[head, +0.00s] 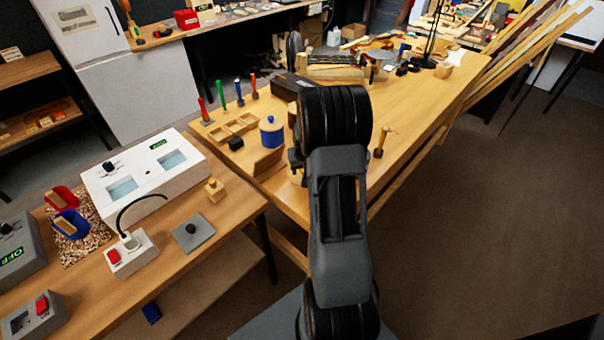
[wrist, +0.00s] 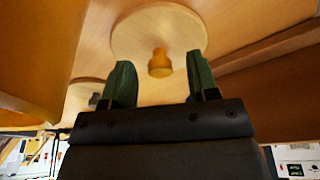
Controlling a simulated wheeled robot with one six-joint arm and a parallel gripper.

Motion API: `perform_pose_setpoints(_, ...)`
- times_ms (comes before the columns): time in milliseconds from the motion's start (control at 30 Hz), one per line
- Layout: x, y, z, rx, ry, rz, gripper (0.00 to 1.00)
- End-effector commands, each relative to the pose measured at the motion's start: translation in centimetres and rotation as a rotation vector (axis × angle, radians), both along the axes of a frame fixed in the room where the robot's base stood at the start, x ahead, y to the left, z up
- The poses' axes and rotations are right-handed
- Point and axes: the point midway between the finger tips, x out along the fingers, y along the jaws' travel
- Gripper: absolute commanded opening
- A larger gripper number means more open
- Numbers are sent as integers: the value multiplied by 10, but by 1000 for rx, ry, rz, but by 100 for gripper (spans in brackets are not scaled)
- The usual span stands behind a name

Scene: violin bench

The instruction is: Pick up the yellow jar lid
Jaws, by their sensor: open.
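The yellow jar lid (wrist: 135,28) shows in the wrist view as a pale round wooden disc with a yellow-orange knob in its middle. My gripper (wrist: 160,68) is open, with one green finger on each side of the knob and a clear gap on both sides. Nothing is held. In the head view my arm hides most of this jar; only a bit of yellow (head: 298,178) shows at the arm's left edge.
A curved wooden block (head: 268,163) and a small wooden tray (head: 233,127) lie left of my arm on the bench. Several coloured-handled tools (head: 221,93) stand behind. A wooden-handled tool (head: 381,143) stands right of my arm. The bench's right side is fairly clear.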

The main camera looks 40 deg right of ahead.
Motion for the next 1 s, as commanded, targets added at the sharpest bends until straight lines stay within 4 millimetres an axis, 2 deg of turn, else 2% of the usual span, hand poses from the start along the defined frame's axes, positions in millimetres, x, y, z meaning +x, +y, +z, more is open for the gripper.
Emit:
perform_pose_setpoints(300, 1, 0, -4, 0, 0, 0, 54)
perform_pose_setpoints(867, 1, 0, -4, 0, 0, -1, 1)
perform_pose_setpoints(1000, 1, -1, -4, 0, 0, -1, 0)
